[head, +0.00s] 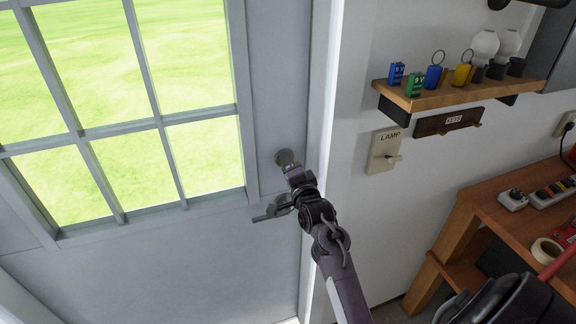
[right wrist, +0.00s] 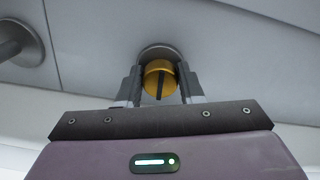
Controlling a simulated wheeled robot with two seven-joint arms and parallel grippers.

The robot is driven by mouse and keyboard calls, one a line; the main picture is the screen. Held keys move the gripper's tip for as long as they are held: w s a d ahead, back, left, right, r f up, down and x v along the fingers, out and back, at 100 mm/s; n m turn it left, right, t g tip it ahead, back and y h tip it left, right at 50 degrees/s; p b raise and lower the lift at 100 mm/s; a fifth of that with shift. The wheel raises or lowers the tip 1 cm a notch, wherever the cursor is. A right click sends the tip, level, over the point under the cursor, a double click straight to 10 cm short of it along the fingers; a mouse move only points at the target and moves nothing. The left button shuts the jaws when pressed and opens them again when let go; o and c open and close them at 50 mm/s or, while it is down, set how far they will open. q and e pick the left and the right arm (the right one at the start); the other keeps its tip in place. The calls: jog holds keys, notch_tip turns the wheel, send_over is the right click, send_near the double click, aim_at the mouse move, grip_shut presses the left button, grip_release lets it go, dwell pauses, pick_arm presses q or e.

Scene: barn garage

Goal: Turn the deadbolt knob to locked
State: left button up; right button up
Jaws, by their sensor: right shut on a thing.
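The deadbolt knob (right wrist: 160,80) is a round brass knob with a dark slot, set in a round grey plate (right wrist: 158,51) on the door. In the right wrist view the slot stands nearly upright. My right gripper (right wrist: 160,86) has one finger on each side of the knob and is shut on it. In the head view the plate (head: 285,157) shows on the door beside the window, and my right gripper (head: 291,168) covers the knob. My left gripper is not in view.
A lever handle (head: 268,215) sits below the deadbolt, partly behind my right arm; its round base also shows in the right wrist view (right wrist: 20,43).

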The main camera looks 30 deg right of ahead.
jog(key=shift+m, duration=0.6)
jog(key=o, duration=1)
